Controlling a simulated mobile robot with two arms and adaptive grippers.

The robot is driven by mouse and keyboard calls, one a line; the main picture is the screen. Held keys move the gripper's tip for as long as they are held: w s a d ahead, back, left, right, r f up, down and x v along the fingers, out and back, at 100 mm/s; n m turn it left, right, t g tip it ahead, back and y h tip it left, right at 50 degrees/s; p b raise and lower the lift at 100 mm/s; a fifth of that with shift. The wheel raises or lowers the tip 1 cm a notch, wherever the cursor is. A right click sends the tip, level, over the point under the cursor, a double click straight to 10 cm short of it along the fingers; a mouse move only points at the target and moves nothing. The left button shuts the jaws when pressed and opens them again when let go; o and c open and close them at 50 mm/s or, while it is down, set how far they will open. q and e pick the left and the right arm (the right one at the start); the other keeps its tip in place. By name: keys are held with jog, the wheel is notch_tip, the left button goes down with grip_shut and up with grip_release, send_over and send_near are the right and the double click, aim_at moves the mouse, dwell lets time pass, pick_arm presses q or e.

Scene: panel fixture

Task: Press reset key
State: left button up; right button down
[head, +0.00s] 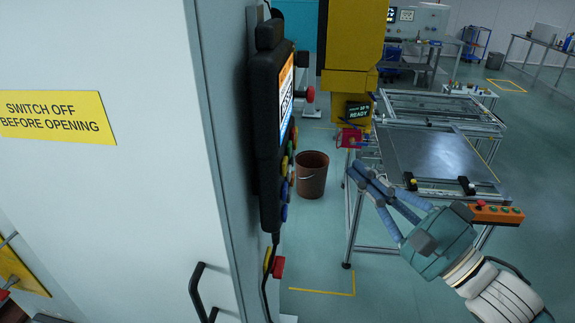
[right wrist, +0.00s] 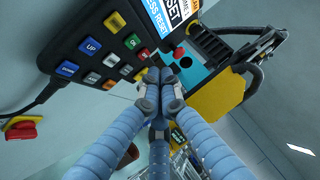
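A black control pendant (head: 268,140) hangs on the side of a grey cabinet, seen nearly edge-on in the head view. The right wrist view shows its keypad (right wrist: 102,62) with blue, red, green, orange and yellow keys; a blue key (right wrist: 90,46) reads UP. Its lit screen (right wrist: 168,22) shows the words RESET and PRESS RESET. Most key labels are too small to read, so I cannot tell which is the reset key. My right gripper (head: 360,176) has its blue fingers together and empty, to the right of the pendant and apart from it. My left gripper is not in view.
The white cabinet door (head: 110,190) has a black handle (head: 200,292). A red-brown bucket (head: 312,178) stands on the floor behind. A metal frame table (head: 435,158) stands at the right, beyond my right arm. A yellow column (head: 352,45) rises behind.

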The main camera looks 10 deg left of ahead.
aim_at(286, 166)
jog(key=a, duration=0.8)
jog(key=shift+a, duration=0.4)
dwell(1.1)
jog(key=shift+a+p, duration=0.45)
jog(key=shift+p, duration=0.05)
jog(key=shift+a, duration=0.35)
dwell(0.7)
jog(key=shift+d, duration=0.15)
jog(key=shift+d+p, duration=0.4)
jog(key=shift+d, duration=0.25)
